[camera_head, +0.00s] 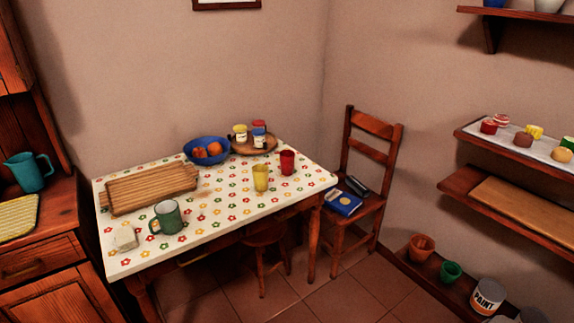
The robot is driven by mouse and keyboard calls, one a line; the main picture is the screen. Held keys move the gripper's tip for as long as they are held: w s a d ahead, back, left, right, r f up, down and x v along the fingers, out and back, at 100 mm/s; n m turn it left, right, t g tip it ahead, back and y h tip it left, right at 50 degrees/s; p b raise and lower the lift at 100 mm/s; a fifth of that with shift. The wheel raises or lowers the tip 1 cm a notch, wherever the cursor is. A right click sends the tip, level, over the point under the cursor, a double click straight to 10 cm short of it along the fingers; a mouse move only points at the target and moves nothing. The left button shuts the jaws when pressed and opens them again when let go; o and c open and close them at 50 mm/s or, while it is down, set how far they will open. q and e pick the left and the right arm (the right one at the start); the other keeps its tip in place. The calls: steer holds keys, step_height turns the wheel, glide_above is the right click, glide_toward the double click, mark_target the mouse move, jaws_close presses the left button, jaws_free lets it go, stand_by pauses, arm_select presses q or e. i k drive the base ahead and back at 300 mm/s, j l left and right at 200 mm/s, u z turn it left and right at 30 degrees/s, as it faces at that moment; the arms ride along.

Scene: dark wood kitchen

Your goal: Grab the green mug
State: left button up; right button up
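The green mug (169,217) stands upright near the front left of the table (222,222), which has a white cloth with a coloured flower pattern. Its handle points left. A small pale object (125,238) lies to its left and a wooden cutting board (150,189) lies just behind it. Neither of my grippers shows in the head view, and nothing is touching the mug.
A yellow cup (261,178), a red cup (287,162), a blue bowl with orange fruit (206,151) and a round tray with jars (268,146) stand further back. A chair (364,196) and a stool (265,236) are close to the table. Wall shelves (520,207) are at right.

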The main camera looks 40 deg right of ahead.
mark_target(169, 216)
steer(key=z, duration=0.2)
steer(key=i+j+z, duration=0.25)
steer(key=j+z, duration=0.25)
steer(key=i+j+z, duration=0.2)
steer(key=j, duration=0.2)
steer(key=j+z, duration=0.25)
steer(key=i+j, duration=0.05)
steer(key=j, duration=0.05)
